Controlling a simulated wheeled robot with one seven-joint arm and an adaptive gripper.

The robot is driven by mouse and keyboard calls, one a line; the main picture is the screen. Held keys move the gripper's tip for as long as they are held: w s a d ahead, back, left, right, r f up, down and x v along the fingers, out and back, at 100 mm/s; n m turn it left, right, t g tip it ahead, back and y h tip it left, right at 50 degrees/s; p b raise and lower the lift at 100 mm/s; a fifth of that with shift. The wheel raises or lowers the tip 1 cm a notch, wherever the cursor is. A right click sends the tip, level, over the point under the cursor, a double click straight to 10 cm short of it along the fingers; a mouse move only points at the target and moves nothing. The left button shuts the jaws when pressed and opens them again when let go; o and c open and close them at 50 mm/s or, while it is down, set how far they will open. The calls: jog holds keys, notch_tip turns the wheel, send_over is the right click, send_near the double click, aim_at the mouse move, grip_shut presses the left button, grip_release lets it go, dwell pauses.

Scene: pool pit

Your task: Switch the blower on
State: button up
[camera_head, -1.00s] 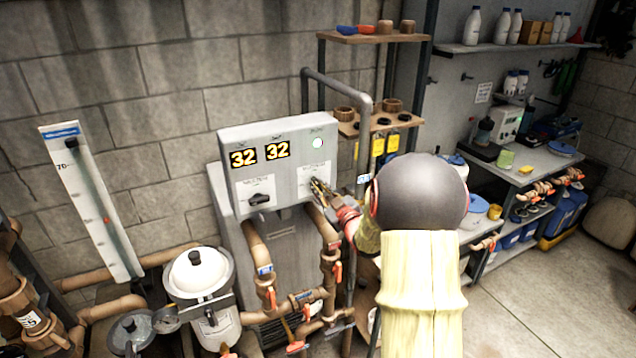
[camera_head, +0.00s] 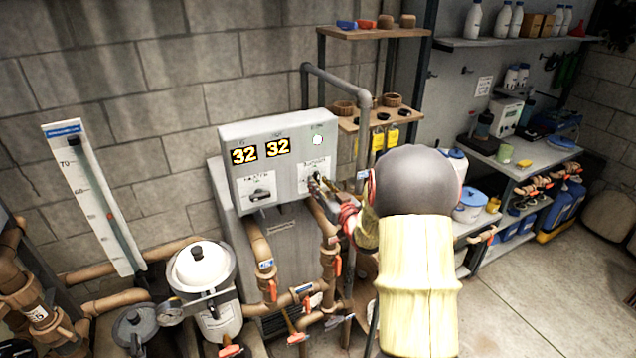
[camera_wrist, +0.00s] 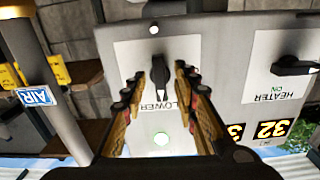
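The grey control box (camera_head: 225,150) hangs on the block wall in the head view. Its right white plate carries the blower's black knob (camera_wrist: 154,58), upright with a pale pointer in the wrist view, where the picture is upside down. The blower label is partly hidden by a finger. My gripper (camera_wrist: 160,80) is open, with one finger on each side of the knob's line; contact cannot be told. In the head view my gripper (camera_head: 325,185) is at the right plate. A pale green lamp (camera_head: 317,140) shows above that plate.
The heater knob (camera_head: 260,194) is on the left plate, beside the blower plate. Displays (camera_head: 262,150) read 32 and 32. Brown pipes with orange-handled valves (camera_head: 337,266) stand below the box. A grey pipe (camera_head: 338,82) and wooden shelf (camera_head: 375,34) are close to the right.

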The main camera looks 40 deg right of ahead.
jog(key=shift+o, duration=0.2)
jog(key=v, duration=0.7)
jog(key=shift+b, duration=0.45)
dwell(0.3)
